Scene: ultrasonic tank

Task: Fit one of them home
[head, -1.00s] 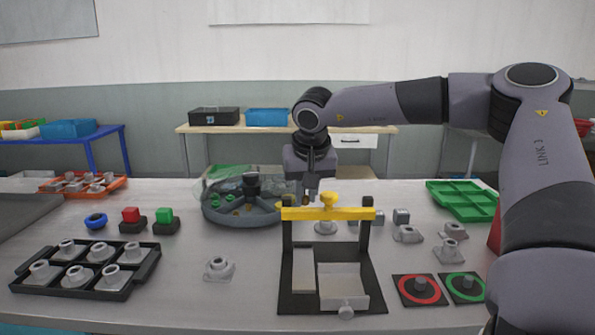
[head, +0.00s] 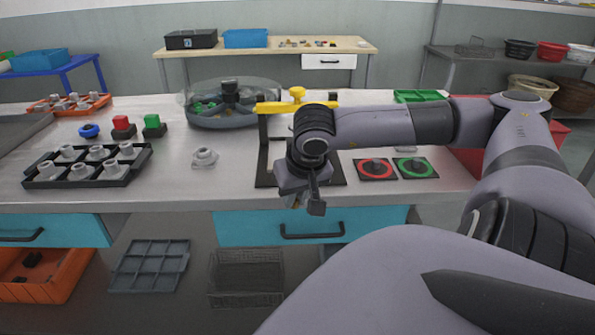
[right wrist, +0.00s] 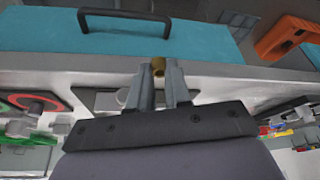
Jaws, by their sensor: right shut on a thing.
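My right gripper (head: 305,203) hangs in front of the bench's near edge, before the teal drawer. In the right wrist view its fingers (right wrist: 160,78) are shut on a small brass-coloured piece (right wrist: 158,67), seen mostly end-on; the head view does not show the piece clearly. A black fixture with a yellow bar and knob (head: 297,95) stands behind my wrist, which hides much of it. A grey flanged part (head: 204,158) stands alone left of the fixture. Several similar parts sit in a black tray (head: 37,183). My left gripper is not in view.
A round grey tank with a clear cover (head: 232,118) stands at the back. Red-ringed (head: 376,168) and green-ringed (head: 415,168) pads lie right of the fixture. Red (head: 122,126) and green (head: 154,125) buttons stand left. The teal drawer (head: 250,226) is below the edge.

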